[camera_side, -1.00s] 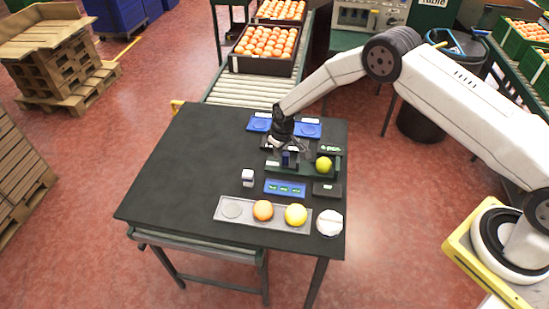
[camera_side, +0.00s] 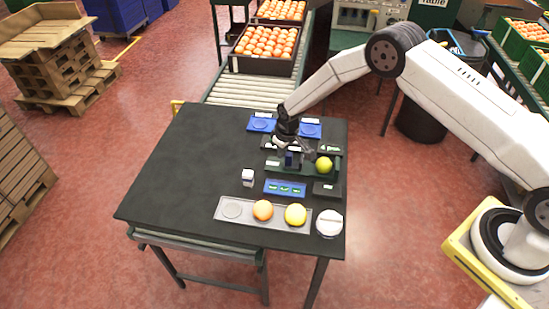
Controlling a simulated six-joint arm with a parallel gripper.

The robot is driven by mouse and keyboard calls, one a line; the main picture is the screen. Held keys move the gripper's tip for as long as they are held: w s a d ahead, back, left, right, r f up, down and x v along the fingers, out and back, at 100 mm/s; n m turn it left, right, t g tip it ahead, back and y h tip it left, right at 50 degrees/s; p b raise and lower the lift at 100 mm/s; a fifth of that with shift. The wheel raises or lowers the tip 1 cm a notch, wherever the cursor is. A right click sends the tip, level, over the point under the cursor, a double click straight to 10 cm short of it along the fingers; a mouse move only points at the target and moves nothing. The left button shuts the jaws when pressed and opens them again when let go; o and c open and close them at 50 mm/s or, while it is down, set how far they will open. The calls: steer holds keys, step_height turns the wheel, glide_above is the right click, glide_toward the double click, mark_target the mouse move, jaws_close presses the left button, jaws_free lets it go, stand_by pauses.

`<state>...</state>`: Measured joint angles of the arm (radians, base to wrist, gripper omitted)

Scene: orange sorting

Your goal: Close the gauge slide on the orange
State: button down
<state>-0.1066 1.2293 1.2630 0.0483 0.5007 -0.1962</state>
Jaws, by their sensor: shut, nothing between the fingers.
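The green gauge (camera_side: 309,174) stands on the right part of the dark table. A yellow-green orange (camera_side: 324,165) rests at the right side of the gauge. The dark blue gauge slide (camera_side: 290,160) stands upright to the left of the orange, with a visible gap between them. My gripper (camera_side: 293,152) is shut and empty, low over the gauge at the slide. It partly hides the slide, and I cannot tell whether they touch.
A white round item (camera_side: 329,223), a small white block (camera_side: 248,177) and a blue panel (camera_side: 285,188) are near. Blue pads (camera_side: 261,123) lie behind. The table's left is clear.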

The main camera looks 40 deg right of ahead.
mark_target(295, 164)
steer(key=shift+s+d, duration=1.7)
stand_by(3.4)
steer(key=shift+s+d+f, duration=0.1)
steer(key=shift+s, duration=0.05)
stand_by(0.8)
steer(key=shift+w+a, duration=0.8)
stand_by(0.3)
steer(key=shift+r, duration=4.1)
